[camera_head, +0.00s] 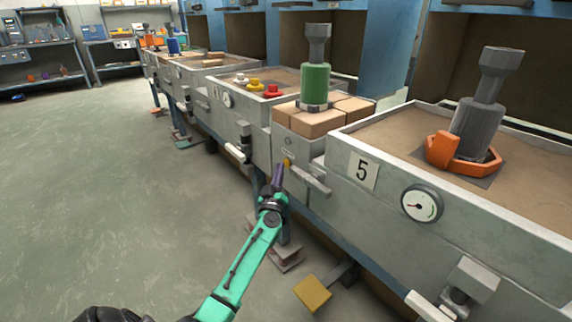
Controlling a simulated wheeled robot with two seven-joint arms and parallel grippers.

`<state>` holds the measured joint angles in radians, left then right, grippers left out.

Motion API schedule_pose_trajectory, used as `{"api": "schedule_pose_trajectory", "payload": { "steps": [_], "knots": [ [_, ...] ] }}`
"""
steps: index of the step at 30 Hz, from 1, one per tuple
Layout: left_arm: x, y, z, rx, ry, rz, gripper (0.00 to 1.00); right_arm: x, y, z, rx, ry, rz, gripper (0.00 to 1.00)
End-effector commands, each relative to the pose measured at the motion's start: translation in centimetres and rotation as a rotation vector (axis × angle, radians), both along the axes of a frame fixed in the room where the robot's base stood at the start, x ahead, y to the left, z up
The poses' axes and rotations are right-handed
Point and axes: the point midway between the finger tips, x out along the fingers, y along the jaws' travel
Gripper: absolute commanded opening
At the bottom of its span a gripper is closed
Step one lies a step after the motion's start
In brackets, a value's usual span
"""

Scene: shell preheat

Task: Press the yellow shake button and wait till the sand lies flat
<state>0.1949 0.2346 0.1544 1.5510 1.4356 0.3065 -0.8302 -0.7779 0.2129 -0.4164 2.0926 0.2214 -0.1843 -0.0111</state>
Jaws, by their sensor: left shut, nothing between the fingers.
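A small yellow button (287,162) sits on the grey front panel left of the number 5 sign. My left gripper (279,170) is shut and empty, its dark tip right beside the button. I cannot tell whether the tip touches it. Sand (395,135) fills the grey box marked 5 and looks mostly level. A grey cylinder (478,125) stands in it inside an orange ring (440,152). Sand (300,76) also shows in the box farther left. My right gripper is not in view.
A green cylinder (315,84) stands among tan blocks (306,122) behind the button panel. A round gauge (421,204) and a handle (308,180) stick out at the front. A yellow pedal (312,293) is low down. Open floor (90,180) lies left.

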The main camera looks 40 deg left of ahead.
Motion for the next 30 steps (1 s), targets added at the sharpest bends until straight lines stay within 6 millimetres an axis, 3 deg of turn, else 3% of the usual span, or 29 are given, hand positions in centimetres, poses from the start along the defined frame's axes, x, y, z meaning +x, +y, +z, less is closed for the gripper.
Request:
{"api": "schedule_pose_trajectory", "payload": {
  "steps": [30],
  "knots": [
    [0.87, -0.29, 0.0, -0.001, 0.0, 0.0, 0.0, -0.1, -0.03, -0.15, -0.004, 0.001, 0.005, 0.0]
  ]
}}
